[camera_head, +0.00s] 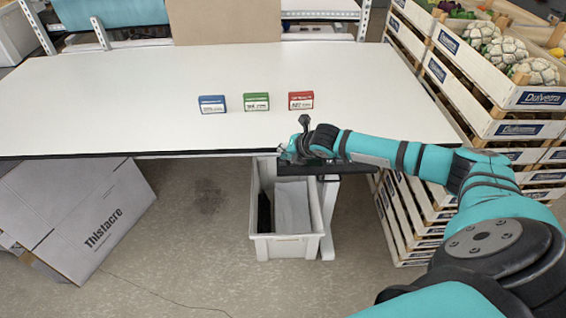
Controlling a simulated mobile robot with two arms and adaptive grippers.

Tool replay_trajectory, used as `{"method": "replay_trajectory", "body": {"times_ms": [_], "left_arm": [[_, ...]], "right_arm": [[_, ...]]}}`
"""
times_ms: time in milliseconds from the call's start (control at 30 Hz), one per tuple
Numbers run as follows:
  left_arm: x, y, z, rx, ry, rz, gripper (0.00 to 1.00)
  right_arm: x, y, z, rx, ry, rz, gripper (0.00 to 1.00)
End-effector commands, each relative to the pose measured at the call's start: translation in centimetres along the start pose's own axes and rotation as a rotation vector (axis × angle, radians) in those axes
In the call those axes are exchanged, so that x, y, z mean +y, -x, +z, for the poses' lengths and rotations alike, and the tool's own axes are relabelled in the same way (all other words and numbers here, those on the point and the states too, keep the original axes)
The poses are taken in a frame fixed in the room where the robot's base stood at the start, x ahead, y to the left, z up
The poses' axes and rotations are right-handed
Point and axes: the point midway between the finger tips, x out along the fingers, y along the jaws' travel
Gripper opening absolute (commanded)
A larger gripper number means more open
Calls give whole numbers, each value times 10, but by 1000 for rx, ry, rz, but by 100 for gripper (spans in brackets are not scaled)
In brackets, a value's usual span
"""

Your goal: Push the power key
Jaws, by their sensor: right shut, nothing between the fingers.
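My right gripper (289,153) is at the front edge of the white table (130,95), right of the middle. It is shut and empty, just above a dark panel (345,169) fixed under that edge. The power key cannot be made out; the gripper and wrist cover part of the panel. I cannot tell whether the fingertips touch anything. My left gripper is not in view.
A blue box (212,104), a green box (256,102) and a red box (301,100) stand on the table behind the gripper. A white bin (283,246) is below. Stacked crates (516,128) stand at right, a carton (95,225) at left.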

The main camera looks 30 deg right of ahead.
Motion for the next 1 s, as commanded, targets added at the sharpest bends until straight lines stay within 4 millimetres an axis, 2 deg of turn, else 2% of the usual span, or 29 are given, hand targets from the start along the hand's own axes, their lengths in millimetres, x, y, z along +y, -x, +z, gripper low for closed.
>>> {"method": "replay_trajectory", "body": {"times_ms": [1000], "left_arm": [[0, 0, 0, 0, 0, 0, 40]], "right_arm": [[-6, -9, -7, 2, -1, -1, 0]]}}
